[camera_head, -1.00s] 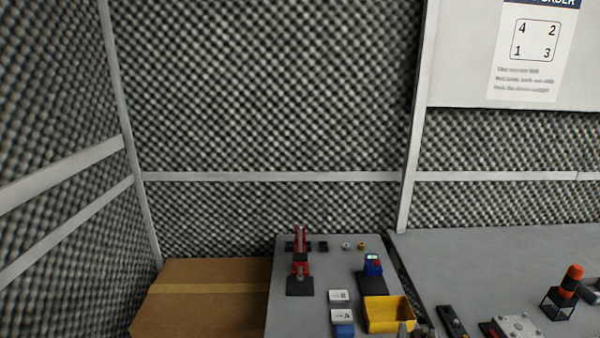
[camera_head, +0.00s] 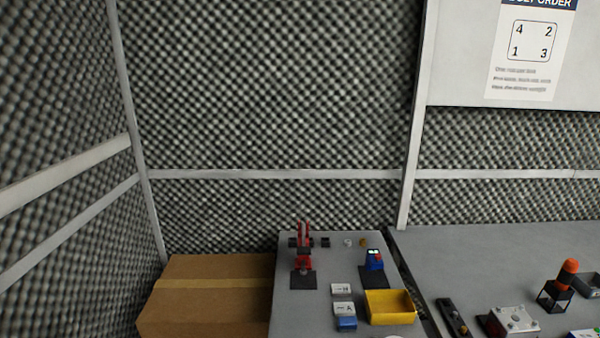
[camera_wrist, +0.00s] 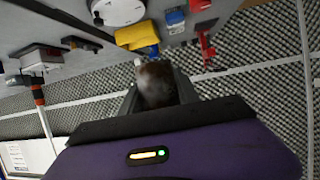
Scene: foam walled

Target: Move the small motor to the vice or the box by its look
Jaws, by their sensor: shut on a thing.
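My gripper (camera_wrist: 157,92) is shut on a dark brownish, rounded thing, the small motor (camera_wrist: 156,82), in the wrist view. The motor is blurred and its markings cannot be read. The red vice (camera_head: 303,264) stands on a dark plate at the left of the grey table in the head view; it also shows in the wrist view (camera_wrist: 206,48), beyond the gripper. A yellow open box (camera_head: 390,307) sits to the right of the vice and nearer; it also shows in the wrist view (camera_wrist: 137,36). My gripper is not seen in the head view.
A cardboard box (camera_head: 205,310) is left of the table. An orange-topped post (camera_head: 567,274) stands on the right table.

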